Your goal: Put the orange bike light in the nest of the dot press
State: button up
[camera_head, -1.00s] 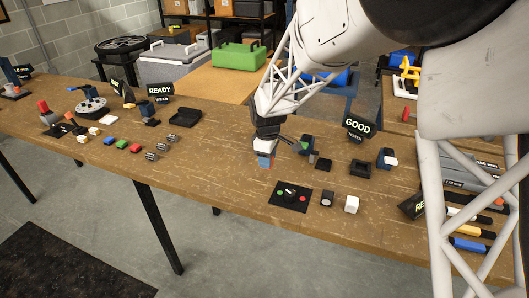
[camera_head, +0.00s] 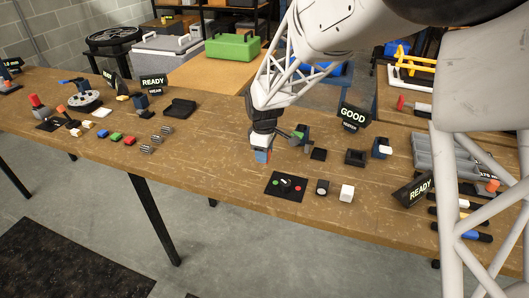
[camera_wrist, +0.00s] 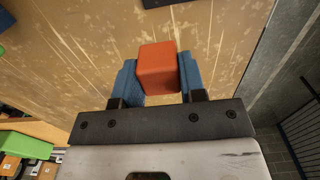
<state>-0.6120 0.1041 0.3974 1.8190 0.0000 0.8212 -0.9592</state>
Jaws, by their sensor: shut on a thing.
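The orange bike light (camera_wrist: 158,68) is a small orange block between the two blue fingers of my gripper (camera_wrist: 160,80). My gripper (camera_head: 263,157) is shut on it and points down over the wooden bench, left of the blue-and-black device by the GOOD sign. In the head view only an orange sliver (camera_head: 270,156) shows between the fingers. I cannot tell if the light touches the bench. A small blue-and-black device (camera_head: 303,133) with a green part and a dark square pad (camera_head: 318,154) stand right of my gripper. No label names the dot press, so I cannot tell which device it is.
A black panel (camera_head: 286,186) with green and red buttons lies in front of my gripper, near a dark round-topped block (camera_head: 322,187) and a white block (camera_head: 347,193).

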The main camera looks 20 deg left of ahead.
jog(key=shift+w+d, duration=0.1)
jog(key=shift+d, duration=0.4)
jog(key=d, duration=1.3)
jog(key=s+d, duration=0.1)
jog(key=d, duration=0.6)
jog(key=shift+s+d+r, duration=0.1)
jog(key=shift+d+r, duration=0.05)
jog(key=shift+r, duration=0.25)
send_over(319, 154)
jog(key=s, duration=0.1)
jog(key=shift+d+f, duration=0.15)
jog(key=shift+f, duration=0.55)
jog(key=shift+w, duration=0.4)
jog(key=shift+f, duration=1.8)
jog(key=shift+f, duration=0.15)
